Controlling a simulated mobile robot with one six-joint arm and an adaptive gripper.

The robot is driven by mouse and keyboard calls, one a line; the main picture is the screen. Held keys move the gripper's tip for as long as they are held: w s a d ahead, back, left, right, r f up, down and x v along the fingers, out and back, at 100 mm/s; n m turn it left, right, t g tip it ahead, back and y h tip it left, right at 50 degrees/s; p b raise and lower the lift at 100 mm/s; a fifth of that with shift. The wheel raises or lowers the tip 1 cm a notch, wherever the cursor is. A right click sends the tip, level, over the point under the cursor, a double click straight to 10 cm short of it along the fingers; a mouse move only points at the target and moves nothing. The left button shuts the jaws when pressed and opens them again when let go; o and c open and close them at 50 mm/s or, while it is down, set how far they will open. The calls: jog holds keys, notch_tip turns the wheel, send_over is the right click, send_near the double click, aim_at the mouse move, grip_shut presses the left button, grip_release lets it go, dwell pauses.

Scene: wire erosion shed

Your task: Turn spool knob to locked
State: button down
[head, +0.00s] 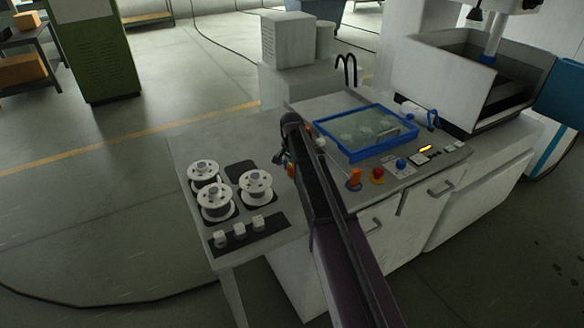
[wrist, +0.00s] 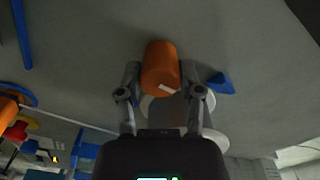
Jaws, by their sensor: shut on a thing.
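An orange cylindrical knob (wrist: 160,62), which I take to be the spool knob, sits between the two fingers of my gripper (wrist: 161,75) in the wrist view. The fingers are shut on it from both sides. A short white mark lies slanted on its near end. Pale round parts show behind and below it, partly hidden by the gripper. A small blue wedge (wrist: 222,83) lies just right of the knob. In the head view, my gripper (head: 284,158) is at the left edge of the machine's panel, and only a bit of orange (head: 291,170) shows beside it.
A second orange knob (head: 355,179), a red button (head: 377,174) and a blue knob (head: 401,164) are along the panel front. A blue-framed tray (head: 343,151) lies behind them. Several white wire spools (head: 256,184) stand on the side table, left of my arm.

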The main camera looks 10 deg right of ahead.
jog(key=m, duration=0.4)
jog(key=shift+m, duration=0.3)
jog(key=m, duration=0.3)
jog(key=shift+m, duration=0.4)
jog(key=shift+c, duration=1.3)
grip_release()
jog(key=shift+n, duration=0.5)
